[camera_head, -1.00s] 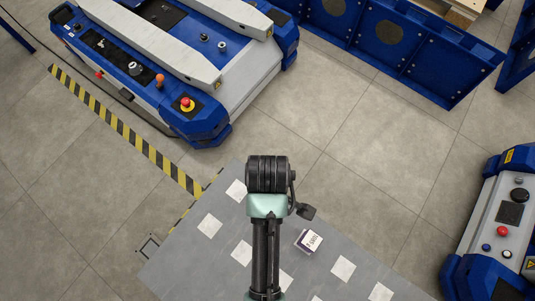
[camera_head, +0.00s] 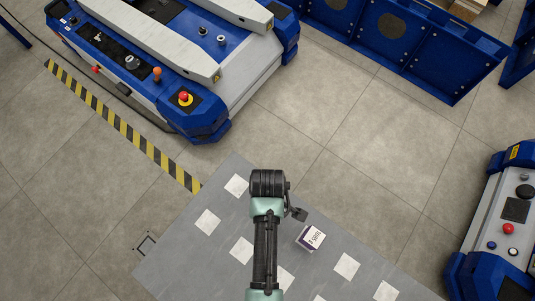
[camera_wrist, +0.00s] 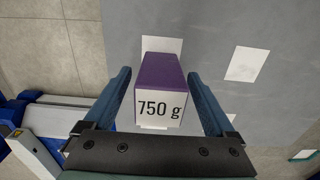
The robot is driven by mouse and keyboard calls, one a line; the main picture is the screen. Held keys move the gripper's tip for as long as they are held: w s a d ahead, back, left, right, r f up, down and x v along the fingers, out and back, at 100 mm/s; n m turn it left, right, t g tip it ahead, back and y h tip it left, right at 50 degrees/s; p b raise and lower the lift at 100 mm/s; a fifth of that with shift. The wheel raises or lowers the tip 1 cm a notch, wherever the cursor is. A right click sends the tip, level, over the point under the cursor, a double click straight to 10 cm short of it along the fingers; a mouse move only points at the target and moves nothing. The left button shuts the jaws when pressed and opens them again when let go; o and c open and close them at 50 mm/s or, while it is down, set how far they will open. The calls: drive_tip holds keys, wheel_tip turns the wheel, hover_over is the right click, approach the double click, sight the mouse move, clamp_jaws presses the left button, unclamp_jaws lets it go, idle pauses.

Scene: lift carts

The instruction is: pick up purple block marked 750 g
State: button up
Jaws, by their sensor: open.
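The purple block (camera_wrist: 160,72) has a white end face reading "750 g". In the wrist view it lies between the two fingers of my gripper (camera_wrist: 160,88), which are open and spread to either side of it with a gap on each side. I cannot tell how far above or below the fingertips the block is. In the head view the block (camera_head: 311,238) sits on the grey surface, just right of my arm.
The grey surface (camera_head: 210,252) carries several white squares. A blue and white lift cart (camera_head: 235,85) stands at upper left, another (camera_head: 505,215) at right. Blue panels (camera_head: 390,40) stand at the top. Yellow-black tape (camera_head: 125,128) crosses the floor, which is clear in the middle.

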clamp_jaws()
idle(0.5)
